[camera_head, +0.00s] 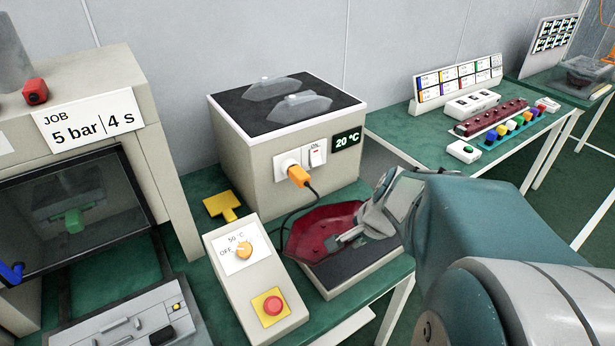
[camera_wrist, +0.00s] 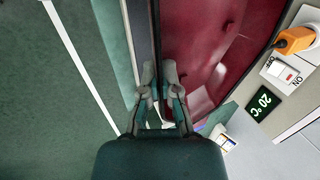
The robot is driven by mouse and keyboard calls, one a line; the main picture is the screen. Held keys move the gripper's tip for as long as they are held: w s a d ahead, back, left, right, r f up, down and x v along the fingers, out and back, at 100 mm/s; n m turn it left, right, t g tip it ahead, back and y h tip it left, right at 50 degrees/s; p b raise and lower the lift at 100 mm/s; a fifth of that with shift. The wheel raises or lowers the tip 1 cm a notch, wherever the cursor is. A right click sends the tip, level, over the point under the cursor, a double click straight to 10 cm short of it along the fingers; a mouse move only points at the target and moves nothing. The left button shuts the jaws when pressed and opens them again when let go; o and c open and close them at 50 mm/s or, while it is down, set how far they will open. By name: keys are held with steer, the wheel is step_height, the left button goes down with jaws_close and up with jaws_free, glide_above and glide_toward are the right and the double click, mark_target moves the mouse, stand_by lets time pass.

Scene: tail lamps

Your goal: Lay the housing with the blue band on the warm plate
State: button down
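A dark red housing (camera_head: 315,232) shows hollow side up with small round marks inside, over a low dark slab (camera_head: 345,276) with a pale frame. It fills the upper right of the wrist view (camera_wrist: 210,45). No blue band shows on it. My gripper (camera_head: 348,239) comes from the right, its fingers nearly together on the housing's near edge, also in the wrist view (camera_wrist: 161,85). I cannot tell whether the housing touches the slab. A pale box (camera_head: 240,165) with a dark top and a 20 °C display (camera_head: 346,140) stands behind; no label tells which is the warm plate.
Two clear grey covers (camera_head: 303,106) lie on the box top. An orange plug (camera_head: 298,176) with a hanging cable is at its front. A control box (camera_head: 262,285) with a dial and red button stands left of the slab. A press (camera_head: 150,110) is farther left.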

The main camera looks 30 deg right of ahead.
steer(key=w+d+f, duration=0.2)
steer(key=d, duration=0.1)
steer(key=w+d+f, duration=0.1)
steer(key=d+f, duration=0.2)
steer(key=w+d+f, duration=0.2)
steer(key=d+f, duration=0.1)
steer(key=shift+w+d, duration=0.35)
steer(key=shift+d, duration=0.05)
steer(key=shift+w+d+f, duration=0.15)
steer(key=shift+w+f, duration=0.05)
steer(key=shift+f, duration=0.2)
steer(key=f, duration=0.1)
steer(key=d+f, duration=0.1)
steer(key=f, duration=0.1)
steer(key=shift+d+f, duration=0.1)
steer(key=shift+f, duration=0.15)
steer(key=shift+a, duration=0.25)
steer(key=c, duration=0.8)
jaws_free()
steer(key=shift+a, duration=0.1)
steer(key=shift+d, duration=0.2)
